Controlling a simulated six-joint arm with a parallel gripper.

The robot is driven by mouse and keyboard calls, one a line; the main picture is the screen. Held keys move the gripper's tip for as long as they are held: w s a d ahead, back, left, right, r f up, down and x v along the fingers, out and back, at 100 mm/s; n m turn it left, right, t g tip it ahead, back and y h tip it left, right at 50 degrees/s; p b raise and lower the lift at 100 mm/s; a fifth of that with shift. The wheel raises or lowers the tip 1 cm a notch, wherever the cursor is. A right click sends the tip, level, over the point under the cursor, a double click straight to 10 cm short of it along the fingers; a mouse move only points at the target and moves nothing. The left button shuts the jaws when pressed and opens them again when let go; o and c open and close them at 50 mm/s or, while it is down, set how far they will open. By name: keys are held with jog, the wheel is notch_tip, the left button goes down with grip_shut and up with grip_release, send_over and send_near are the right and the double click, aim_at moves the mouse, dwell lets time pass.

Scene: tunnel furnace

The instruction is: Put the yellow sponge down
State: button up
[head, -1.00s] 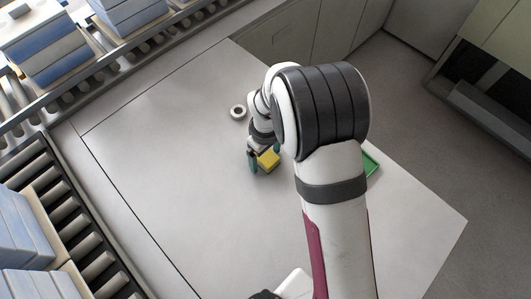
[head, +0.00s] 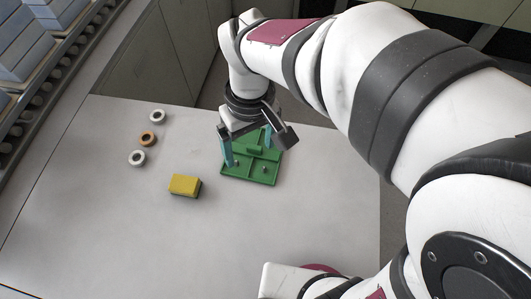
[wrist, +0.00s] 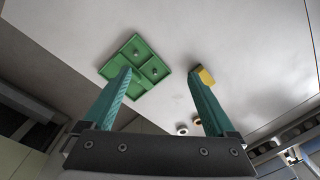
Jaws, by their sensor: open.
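The yellow sponge (head: 184,184), with a dark underside, lies flat on the pale table (head: 110,235), left of the green tray. In the wrist view the sponge (wrist: 206,76) is partly hidden behind the right finger. My gripper (head: 248,155) is open and empty, with its teal fingers spread above the green tray (head: 250,178). It is apart from the sponge, to its upper right in the head view. In the wrist view my gripper (wrist: 160,74) shows nothing held between its fingers.
The green tray has compartments with small objects in them. Two white rings (head: 157,116) (head: 137,158) and an orange-brown ring (head: 148,138) lie on the table at the left. A roller conveyor (head: 62,62) with blue-white stacks runs at the upper left. The table's front left is clear.

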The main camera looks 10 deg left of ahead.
jog(key=s+d+r+m+y, duration=0.1)
jog(key=s+d+m, duration=1)
jog(key=d+m, duration=0.2)
jog(key=shift+s+d+r+m, duration=0.2)
jog(key=shift+d+m, duration=0.2)
jog(key=shift+d, duration=0.35)
